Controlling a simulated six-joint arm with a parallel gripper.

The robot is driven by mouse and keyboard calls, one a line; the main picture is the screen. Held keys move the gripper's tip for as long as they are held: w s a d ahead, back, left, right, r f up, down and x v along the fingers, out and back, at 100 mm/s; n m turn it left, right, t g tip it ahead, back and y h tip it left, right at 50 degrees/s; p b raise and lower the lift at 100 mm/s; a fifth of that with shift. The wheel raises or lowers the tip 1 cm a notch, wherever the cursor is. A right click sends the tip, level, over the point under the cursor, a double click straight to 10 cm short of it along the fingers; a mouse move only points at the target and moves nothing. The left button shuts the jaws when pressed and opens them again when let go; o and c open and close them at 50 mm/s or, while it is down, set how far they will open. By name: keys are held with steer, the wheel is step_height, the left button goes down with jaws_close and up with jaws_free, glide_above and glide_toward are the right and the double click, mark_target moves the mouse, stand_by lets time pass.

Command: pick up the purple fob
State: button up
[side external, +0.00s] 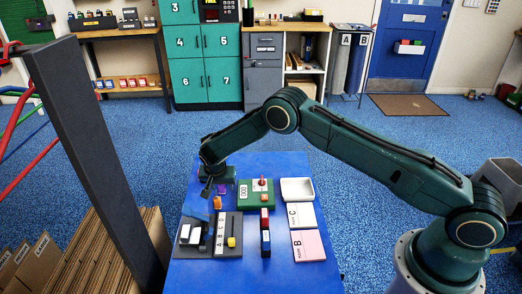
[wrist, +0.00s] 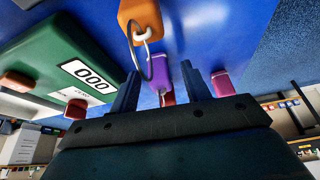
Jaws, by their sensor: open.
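The purple fob (wrist: 162,77) shows in the wrist view between the two fingers of my gripper (wrist: 161,84), a little beyond them or level with them; I cannot tell whether they touch it. In the side view the purple fob (side external: 222,189) lies on the blue table, just right of my gripper (side external: 208,190), which is low over the table's left part. My gripper is open and holds nothing that I can see. Part of the fob is hidden by the gripper body in the wrist view.
An orange fob (wrist: 140,16) with a metal ring (wrist: 140,58) is close to the purple one. A pink-red block (wrist: 222,83) is beside the right finger. The green counter box (side external: 245,202) is near; a white tray (side external: 297,183) and cards (side external: 307,245) are at right.

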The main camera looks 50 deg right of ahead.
steer(key=shift+w+d+f, duration=0.1)
steer(key=shift+d+f, duration=0.05)
steer(key=shift+f, duration=0.2)
jaws_close()
stand_by(0.3)
